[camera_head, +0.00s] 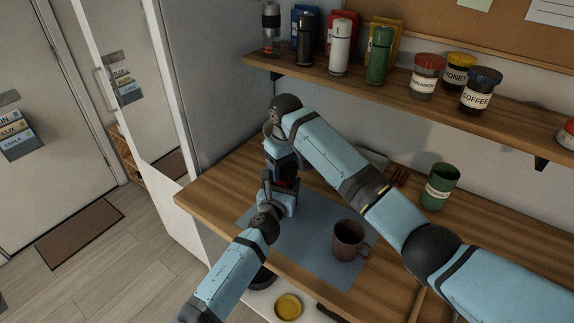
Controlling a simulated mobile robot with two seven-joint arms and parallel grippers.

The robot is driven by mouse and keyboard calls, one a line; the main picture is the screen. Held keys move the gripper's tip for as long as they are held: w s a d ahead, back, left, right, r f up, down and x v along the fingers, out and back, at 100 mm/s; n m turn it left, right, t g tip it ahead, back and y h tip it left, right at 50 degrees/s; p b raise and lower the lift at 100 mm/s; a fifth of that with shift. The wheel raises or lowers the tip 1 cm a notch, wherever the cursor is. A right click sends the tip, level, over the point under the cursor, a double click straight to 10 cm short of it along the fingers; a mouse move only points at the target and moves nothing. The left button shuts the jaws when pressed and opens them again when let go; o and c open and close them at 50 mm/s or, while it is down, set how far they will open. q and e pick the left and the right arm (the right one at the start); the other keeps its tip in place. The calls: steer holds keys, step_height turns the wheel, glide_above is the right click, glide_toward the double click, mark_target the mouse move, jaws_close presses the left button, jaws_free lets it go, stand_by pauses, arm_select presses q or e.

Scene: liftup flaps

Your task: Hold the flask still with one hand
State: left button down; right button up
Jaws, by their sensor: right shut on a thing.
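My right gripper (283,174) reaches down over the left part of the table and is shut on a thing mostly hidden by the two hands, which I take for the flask. Only a small dark and red patch (286,184) shows between the hands, and I cannot tell its full shape. My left gripper (283,198) is close below the right one, its arm coming up from the bottom. Its fingers are hidden, so I cannot tell whether it is open or touching the flask.
A dark brown mug (348,240) stands on the blue-grey mat (310,250), right of the hands. A green canister (440,188) stands farther right on the wooden table (215,185). The shelf (390,92) above holds several bottles and jars. A yellow round thing (288,307) lies below the table's front edge.

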steer(key=m, duration=0.6)
steer(key=shift+a+r+m, duration=0.1)
steer(key=shift+a+m, duration=0.1)
steer(key=shift+m, duration=0.1)
steer(key=o, duration=1)
steer(key=shift+c, duration=0.2)
step_height(320, 180, up, 12)
arm_select(q)
steer(key=shift+c, duration=1.1)
jaws_free()
